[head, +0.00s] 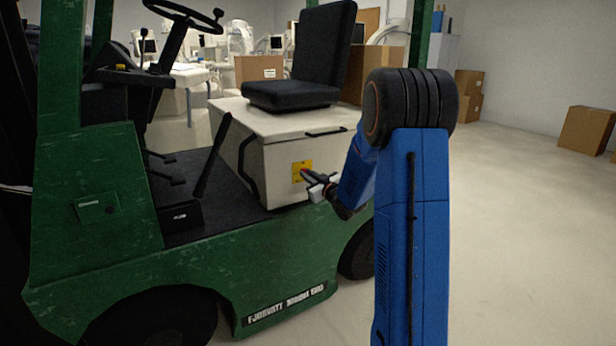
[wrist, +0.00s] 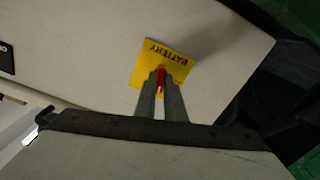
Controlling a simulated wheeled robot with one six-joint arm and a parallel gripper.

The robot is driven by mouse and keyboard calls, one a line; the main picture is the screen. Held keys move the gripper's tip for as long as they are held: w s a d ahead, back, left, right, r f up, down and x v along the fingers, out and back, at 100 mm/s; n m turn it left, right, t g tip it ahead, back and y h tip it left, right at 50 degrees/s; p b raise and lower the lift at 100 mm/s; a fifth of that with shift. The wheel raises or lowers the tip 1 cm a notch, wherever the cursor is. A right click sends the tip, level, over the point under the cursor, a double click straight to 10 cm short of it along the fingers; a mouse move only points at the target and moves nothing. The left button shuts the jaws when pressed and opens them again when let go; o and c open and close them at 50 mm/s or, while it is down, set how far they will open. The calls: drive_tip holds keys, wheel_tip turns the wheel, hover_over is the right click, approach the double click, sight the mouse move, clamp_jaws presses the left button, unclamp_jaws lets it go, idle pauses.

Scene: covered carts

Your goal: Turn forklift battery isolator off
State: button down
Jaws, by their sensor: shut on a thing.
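The battery isolator is a red handle (wrist: 161,77) on a yellow plate (wrist: 183,68) marked "BATTERY", which looks upside down in the wrist view. In the head view the yellow plate (head: 301,165) is on the side of the forklift's pale battery box (head: 270,160), under the seat. My gripper (wrist: 161,88) is shut on the red handle, one grey finger on each side of it. In the head view my gripper (head: 308,176) reaches the plate from the right and hides part of it. The handle's exact angle is hard to tell.
The green forklift body (head: 200,255) lies below and left of the box. A black seat (head: 300,60) and a black grab handle (head: 325,132) are above my gripper. A dark lever (head: 212,155) stands left of the box. Open floor (head: 520,220) lies to the right.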

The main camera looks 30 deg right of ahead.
drive_tip(key=shift+a+f+n, duration=0.1)
drive_tip(key=shift+f+n, duration=0.05)
drive_tip(key=shift+n, duration=3.5)
drive_tip(key=shift+a+f+n, duration=0.1)
drive_tip(key=shift+n, duration=3.55)
drive_tip(key=c, duration=1.8)
unclamp_jaws()
drive_tip(key=shift+c, duration=0.2)
drive_tip(key=shift+s, duration=0.15)
